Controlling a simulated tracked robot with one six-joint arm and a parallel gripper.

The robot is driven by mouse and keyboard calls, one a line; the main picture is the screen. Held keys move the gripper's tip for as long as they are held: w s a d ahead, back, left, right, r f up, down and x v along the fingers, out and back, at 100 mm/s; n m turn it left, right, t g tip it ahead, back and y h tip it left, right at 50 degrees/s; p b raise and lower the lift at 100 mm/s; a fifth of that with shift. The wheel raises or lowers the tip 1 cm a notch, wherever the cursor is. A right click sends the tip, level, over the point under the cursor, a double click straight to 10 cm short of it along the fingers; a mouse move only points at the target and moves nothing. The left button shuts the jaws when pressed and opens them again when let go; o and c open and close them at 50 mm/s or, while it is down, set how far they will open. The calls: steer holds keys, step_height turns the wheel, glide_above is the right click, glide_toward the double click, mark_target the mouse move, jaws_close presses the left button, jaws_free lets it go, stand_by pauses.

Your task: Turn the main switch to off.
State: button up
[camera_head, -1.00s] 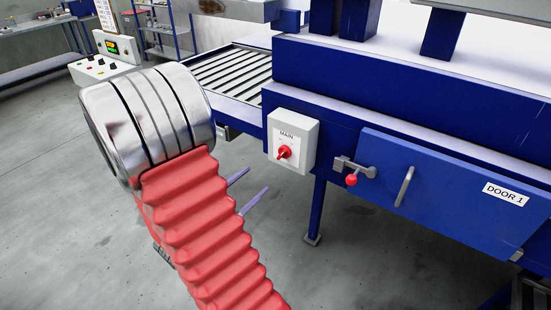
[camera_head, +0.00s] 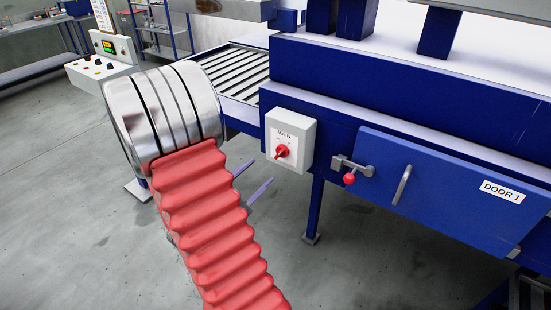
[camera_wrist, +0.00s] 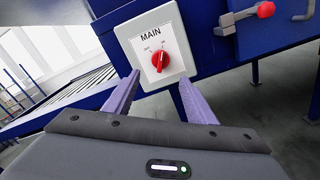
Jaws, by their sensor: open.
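The main switch is a red rotary knob (camera_head: 281,152) on a light grey box (camera_head: 303,146) on the blue machine frame, left of the door. In the wrist view the knob (camera_wrist: 160,61) sits on a white label reading MAIN, with small position marks above it too small to read surely. I cannot tell which mark it points to. My gripper (camera_head: 252,179) is open and empty, below and left of the box in the head view. In the wrist view its two purple fingers (camera_wrist: 159,80) are spread on either side below the knob, apart from it.
A blue door (camera_head: 440,195) marked DOOR 1, with a grey handle and a red-knobbed latch (camera_head: 349,178), is right of the switch. A roller conveyor (camera_head: 235,72) and a control panel (camera_head: 104,66) stand behind at left. The floor below is mostly clear.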

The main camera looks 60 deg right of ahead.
mark_target(277, 156)
steer(key=shift+s+d, duration=0.25)
steer(key=shift+d, duration=1.4)
steer(key=shift+s+d, duration=0.3)
steer(key=shift+d, duration=1.4)
steer(key=shift+s+d, duration=0.25)
steer(key=shift+d, duration=1.4)
steer(key=shift+c, duration=0.4)
